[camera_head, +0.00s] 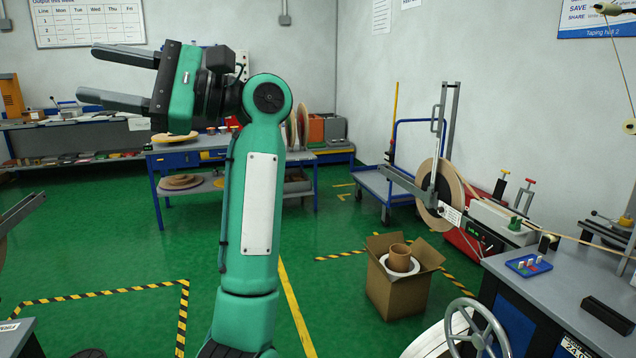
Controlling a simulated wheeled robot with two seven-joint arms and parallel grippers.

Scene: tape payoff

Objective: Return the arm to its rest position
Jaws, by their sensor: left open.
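My left arm (262,205), green with a pale side plate, rises upright from the bottom of the head view, left of centre. At its top the wrist bends left, and my left gripper (86,72) points left, high in front of the far wall. Its two grey fingers are wide apart, with nothing between them. It is apart from the things around it. My right gripper is not in view. The arm hides part of the blue-framed table behind it.
A tape reel (438,190) stands on a machine at right, beside a grey bench (560,285). An open carton (398,295) holding a brown core stands on the floor. A handwheel (476,330) is at bottom right. A blue trolley (385,185) stands behind. Green floor (110,245) is clear at left.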

